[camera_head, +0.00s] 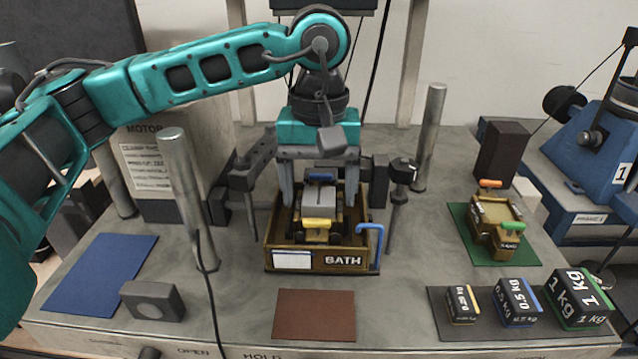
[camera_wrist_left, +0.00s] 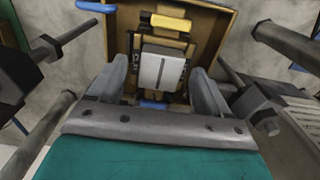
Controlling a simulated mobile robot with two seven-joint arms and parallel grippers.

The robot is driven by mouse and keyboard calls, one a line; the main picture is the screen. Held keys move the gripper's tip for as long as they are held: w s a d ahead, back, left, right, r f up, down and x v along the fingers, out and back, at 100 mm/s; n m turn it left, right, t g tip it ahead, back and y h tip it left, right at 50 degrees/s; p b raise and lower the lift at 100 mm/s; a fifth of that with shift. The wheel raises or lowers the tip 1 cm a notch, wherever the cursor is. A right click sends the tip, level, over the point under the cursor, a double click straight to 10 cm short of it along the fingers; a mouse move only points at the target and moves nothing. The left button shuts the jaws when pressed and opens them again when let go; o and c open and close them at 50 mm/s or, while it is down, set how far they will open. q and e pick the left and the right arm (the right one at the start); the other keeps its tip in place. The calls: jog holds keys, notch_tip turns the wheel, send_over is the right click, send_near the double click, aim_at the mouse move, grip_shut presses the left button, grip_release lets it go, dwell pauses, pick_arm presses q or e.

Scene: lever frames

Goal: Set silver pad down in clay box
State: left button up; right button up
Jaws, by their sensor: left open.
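A silver pad (camera_head: 320,197), a grey block with a dark line across it, sits inside the brown, clay-coloured box marked BATH (camera_head: 345,261). It rests in or on a brown piece with a yellow handle (camera_head: 318,224) in front and a blue one behind. In the left wrist view the silver pad (camera_wrist_left: 160,72) lies between my fingers. My left gripper (camera_head: 320,203) comes down from above and is open, with one finger on each side of the pad. The wrist view shows gaps beside it. My right gripper is not in view.
A blue hook (camera_head: 375,245) stands at the box's right front corner. Metal posts (camera_head: 188,195) and dark clamps flank the box. A brown mat (camera_head: 314,314) and blue mat (camera_head: 100,272) are bare. A brass-coloured mold (camera_head: 495,222) sits on a green mat; weights (camera_head: 517,303) stand front right.

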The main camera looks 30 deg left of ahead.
pick_arm(q)
notch_tip(320, 180, up, 13)
jog(key=p, duration=0.1)
dwell(0.5)
jog(key=shift+f, duration=0.1)
dwell(0.5)
